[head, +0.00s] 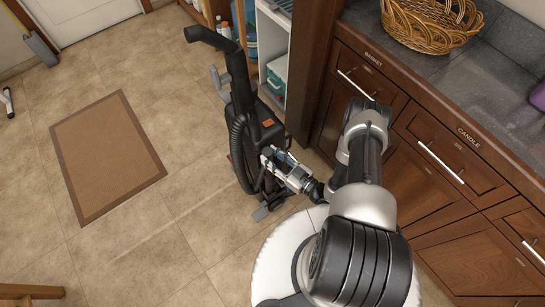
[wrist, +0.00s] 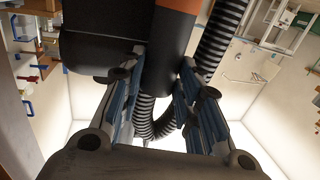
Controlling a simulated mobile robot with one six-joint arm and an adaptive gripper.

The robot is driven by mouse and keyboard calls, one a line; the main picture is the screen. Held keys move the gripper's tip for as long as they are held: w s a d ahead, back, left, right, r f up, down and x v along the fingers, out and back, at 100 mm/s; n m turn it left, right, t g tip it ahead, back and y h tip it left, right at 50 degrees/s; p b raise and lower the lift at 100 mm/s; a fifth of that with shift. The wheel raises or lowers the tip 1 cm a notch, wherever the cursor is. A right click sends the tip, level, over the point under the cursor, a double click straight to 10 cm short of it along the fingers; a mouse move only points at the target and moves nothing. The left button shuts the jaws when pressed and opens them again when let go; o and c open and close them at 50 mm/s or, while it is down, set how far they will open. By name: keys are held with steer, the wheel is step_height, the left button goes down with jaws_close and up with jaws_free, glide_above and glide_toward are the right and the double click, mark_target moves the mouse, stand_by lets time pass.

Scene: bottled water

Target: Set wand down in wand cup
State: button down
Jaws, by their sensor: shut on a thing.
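A black upright vacuum cleaner (head: 241,105) stands on the tiled floor in the head view, with its handle at the top left. My gripper (head: 268,160) is at its right side, low on the machine. In the wrist view my gripper (wrist: 158,82) is shut on the wand (wrist: 168,62), a dark tube with an orange band (wrist: 179,6). A ribbed hose (wrist: 220,38) passes right of the wand and loops below it. A dark block of the vacuum (wrist: 100,48) is on the left. I cannot make out the wand cup; the wand's lower end is hidden.
Wooden cabinets with drawers (head: 448,148) stand close on the right under a dark counter (head: 490,100) bearing a wicker basket (head: 432,20). Open shelves (head: 270,50) are behind the vacuum. A brown mat (head: 107,155) lies left on otherwise largely clear floor.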

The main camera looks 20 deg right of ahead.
steer(key=shift+f, duration=0.2)
stand_by(0.6)
steer(key=c, duration=1.1)
jaws_free()
steer(key=v, duration=1.2)
step_height(320, 180, up, 9)
steer(key=p, duration=0.7)
